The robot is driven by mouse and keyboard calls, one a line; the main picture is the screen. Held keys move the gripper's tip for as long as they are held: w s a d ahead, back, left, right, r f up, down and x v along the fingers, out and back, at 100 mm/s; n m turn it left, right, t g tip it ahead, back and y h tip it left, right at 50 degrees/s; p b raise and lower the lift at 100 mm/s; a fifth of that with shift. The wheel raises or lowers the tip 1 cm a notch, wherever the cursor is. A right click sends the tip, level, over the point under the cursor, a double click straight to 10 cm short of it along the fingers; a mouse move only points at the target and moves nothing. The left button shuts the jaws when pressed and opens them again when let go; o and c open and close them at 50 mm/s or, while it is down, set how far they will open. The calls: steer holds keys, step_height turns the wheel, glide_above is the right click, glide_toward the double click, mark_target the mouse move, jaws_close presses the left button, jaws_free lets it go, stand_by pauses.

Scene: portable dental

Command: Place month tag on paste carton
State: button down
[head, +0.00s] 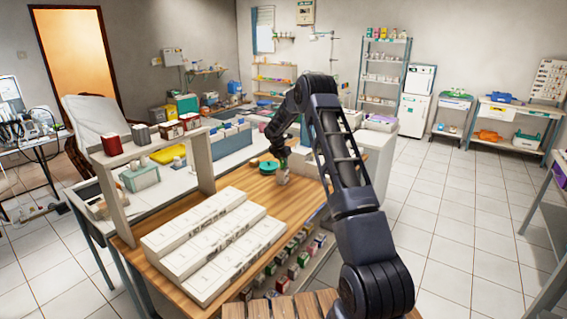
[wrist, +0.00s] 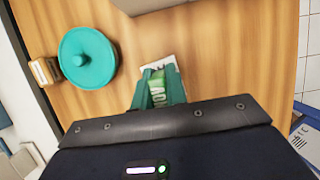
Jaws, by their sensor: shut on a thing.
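In the wrist view, my gripper (wrist: 160,84) has teal fingers shut on a small green month tag (wrist: 166,86) with pale letters that look like "NOV". A white, flat-looking surface (wrist: 158,61) shows just beyond the fingertips; the fingers and tag cover most of it, and I cannot tell whether it is the paste carton or whether the tag touches it. In the head view, my gripper (head: 283,169) is low over the wooden table's far part, beside the green round container. The tag is too small to make out there.
The green round lidded container (wrist: 88,57) stands left of my gripper, with a small brown-and-white box (wrist: 45,70) beside it. White stepped racks (head: 210,245) fill the table's near left. Small boxes (head: 141,133) line a raised shelf. Bare wood (wrist: 235,60) lies right of the gripper.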

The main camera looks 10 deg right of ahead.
steer(key=shift+f, duration=0.1)
steer(key=c, duration=1.4)
jaws_free()
